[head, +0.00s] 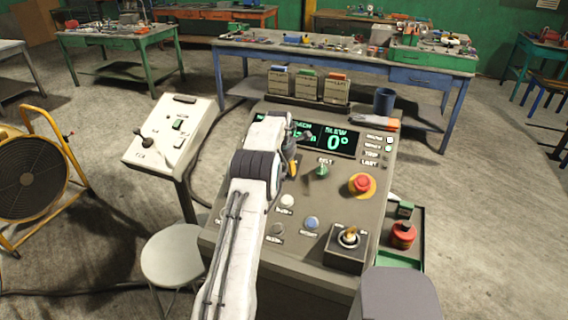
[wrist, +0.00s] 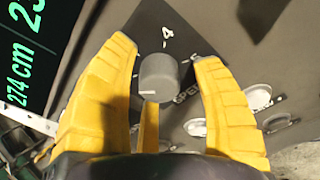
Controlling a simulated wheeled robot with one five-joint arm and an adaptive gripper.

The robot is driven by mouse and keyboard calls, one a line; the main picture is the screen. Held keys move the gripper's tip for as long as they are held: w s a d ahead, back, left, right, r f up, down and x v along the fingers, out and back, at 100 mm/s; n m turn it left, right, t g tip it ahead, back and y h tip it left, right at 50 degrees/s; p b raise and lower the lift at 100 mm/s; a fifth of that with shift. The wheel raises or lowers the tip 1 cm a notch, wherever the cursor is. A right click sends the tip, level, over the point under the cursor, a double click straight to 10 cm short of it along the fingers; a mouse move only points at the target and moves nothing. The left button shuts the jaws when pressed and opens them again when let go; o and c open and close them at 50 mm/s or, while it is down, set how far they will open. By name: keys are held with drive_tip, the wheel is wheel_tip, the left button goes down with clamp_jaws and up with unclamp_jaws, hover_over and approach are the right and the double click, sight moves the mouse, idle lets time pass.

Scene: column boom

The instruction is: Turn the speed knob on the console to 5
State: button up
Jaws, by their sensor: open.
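The grey speed knob (wrist: 158,72) stands on a dark dial plate in the wrist view, between the yellow fingers of my gripper (wrist: 167,52). The fingers are open, with visible gaps to the knob on both sides. A "4" mark shows on the plate beyond the knob, and part of the word "SPEED" shows beside it. A short pale line is on the knob's near side; I cannot tell its exact reading. No 5 mark is in view. In the head view my gripper (head: 291,164) is over the console (head: 330,185), and my arm hides the knob.
The console also carries a lit display (head: 330,138), a red mushroom button (head: 362,184), a green knob (head: 322,170) and a joystick (head: 349,236). A white pedestal panel (head: 170,130) and a stool (head: 180,255) stand at left.

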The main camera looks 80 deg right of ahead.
drive_tip(key=shift+r, duration=0.1)
drive_tip(key=v, duration=1.1)
drive_tip(key=shift+a+r, duration=0.2)
drive_tip(key=shift+r, duration=0.15)
drive_tip(key=shift+o, duration=0.3)
